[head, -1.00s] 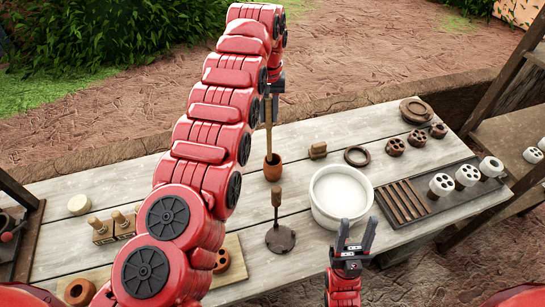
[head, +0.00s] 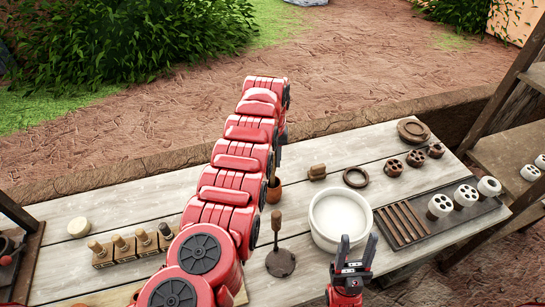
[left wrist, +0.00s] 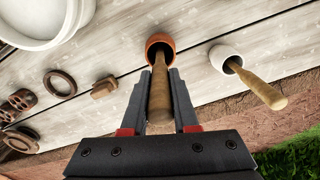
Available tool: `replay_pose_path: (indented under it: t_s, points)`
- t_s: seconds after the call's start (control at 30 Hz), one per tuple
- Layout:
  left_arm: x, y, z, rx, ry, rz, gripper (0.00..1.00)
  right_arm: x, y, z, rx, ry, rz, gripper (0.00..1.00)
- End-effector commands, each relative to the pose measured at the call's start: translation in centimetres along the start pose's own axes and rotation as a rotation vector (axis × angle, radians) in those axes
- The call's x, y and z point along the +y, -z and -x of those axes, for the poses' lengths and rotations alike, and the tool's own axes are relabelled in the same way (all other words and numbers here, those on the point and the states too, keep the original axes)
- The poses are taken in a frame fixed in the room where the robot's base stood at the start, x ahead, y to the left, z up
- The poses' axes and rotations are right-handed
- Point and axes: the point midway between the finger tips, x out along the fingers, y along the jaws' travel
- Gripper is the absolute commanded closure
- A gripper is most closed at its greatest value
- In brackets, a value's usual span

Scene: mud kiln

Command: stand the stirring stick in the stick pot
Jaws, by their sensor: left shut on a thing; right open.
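The stirring stick, a plain wooden rod (left wrist: 159,92), is between the fingers of my left gripper (left wrist: 159,76) in the left wrist view. Its far end is in the mouth of the terracotta stick pot (left wrist: 160,40); how deep it reaches I cannot tell. In the head view only the right side of the stick pot (head: 275,193) shows, beside my left arm. The arm hides my left gripper and most of the stick there. My right gripper (head: 355,246) is open and empty in front of the white bowl.
The white bowl (head: 314,226) stands right of the pot. A dark long-handled tool (head: 279,262) stands in front. A white cup with a wooden handle (left wrist: 222,54) is close beside the pot. A slotted tray (head: 405,226), brown ring (head: 356,178) and wooden block (head: 317,172) lie rightward.

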Motion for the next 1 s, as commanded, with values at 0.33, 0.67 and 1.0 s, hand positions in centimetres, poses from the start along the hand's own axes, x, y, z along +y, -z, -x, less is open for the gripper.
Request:
replay_pose_path:
  t_s: [0.33, 0.67, 1.0]
  points:
    - [0.0, 0.1, -0.3, 0.002, 0.000, 0.000, 0.65, 0.0, -0.1, 0.3, 0.000, 0.000, 0.000, 0.50]
    - [0.0, 0.1, -0.3, 0.002, 0.000, 0.000, 0.42, 0.0, -0.1, 0.3, 0.000, 0.000, 0.000, 0.50]
    - [0.0, 0.2, 2.6, 0.007, -0.002, -0.001, 0.42, -0.1, -0.3, 1.8, 0.000, 0.000, 0.000, 0.50]
